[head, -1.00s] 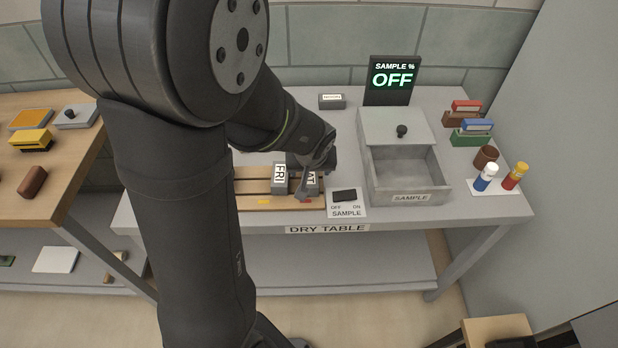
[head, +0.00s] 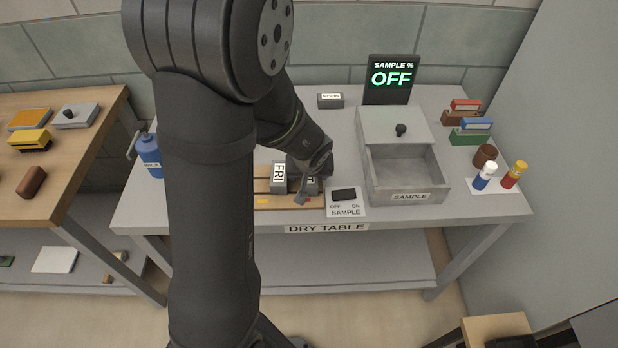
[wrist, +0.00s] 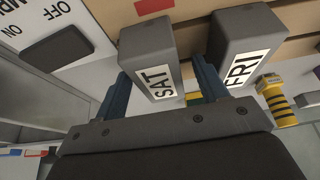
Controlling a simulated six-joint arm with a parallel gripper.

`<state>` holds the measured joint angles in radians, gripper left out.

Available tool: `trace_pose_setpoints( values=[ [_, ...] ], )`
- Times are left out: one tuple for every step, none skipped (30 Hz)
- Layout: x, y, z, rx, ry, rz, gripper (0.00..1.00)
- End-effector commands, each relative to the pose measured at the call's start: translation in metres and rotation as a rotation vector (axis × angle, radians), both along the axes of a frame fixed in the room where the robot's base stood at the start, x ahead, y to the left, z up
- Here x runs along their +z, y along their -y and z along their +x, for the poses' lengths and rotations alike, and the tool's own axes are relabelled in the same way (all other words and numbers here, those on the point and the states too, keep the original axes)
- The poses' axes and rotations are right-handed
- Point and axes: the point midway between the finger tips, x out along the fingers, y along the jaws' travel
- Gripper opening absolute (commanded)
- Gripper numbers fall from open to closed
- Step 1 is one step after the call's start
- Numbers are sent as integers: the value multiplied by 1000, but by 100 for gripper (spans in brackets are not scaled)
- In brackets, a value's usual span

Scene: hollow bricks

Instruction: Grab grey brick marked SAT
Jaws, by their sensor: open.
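The grey SAT brick (wrist: 149,50) stands on the wooden slatted rack (head: 262,187), its white label readable in the wrist view. In the head view it is mostly hidden by my gripper (head: 307,182). In the wrist view my gripper (wrist: 160,75) is open, with one blue finger on each side of the SAT brick. I cannot tell whether either finger touches it. The grey FRI brick (wrist: 241,45) stands beside it, and the right finger is in the narrow gap between the two bricks. FRI (head: 279,177) also shows left of my gripper in the head view.
A switch plate (head: 346,201) lies just right of the rack, and an open grey SAMPLE drawer box (head: 408,197) stands beyond it. The display (head: 391,80) reads OFF. Another grey brick (head: 330,101) lies at the back. A blue bottle (head: 149,155) stands at the table's left.

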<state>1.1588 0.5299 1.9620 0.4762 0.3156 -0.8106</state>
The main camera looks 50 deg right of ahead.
Motion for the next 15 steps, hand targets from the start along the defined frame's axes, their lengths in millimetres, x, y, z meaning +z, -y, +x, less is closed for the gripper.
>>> trace_pose_setpoints(
  values=[
    [-1,0,0,0,-1,1,66],
    [-1,0,0,0,-1,1,66],
    [-2,0,0,0,-1,1,66],
    [-2,0,0,0,0,0,66],
    [-3,0,0,0,0,0,66],
    [-3,0,0,0,0,0,66],
    [-3,0,0,0,0,0,66],
    [-4,0,0,0,0,0,66],
    [-4,0,0,0,0,0,66],
    [-4,0,0,0,0,0,66],
    [-4,0,0,0,0,0,66],
    [-4,0,0,0,0,0,66],
    [-4,0,0,0,0,0,66],
    [-4,0,0,0,0,0,66],
    [-4,0,0,0,0,0,64]
  ],
)
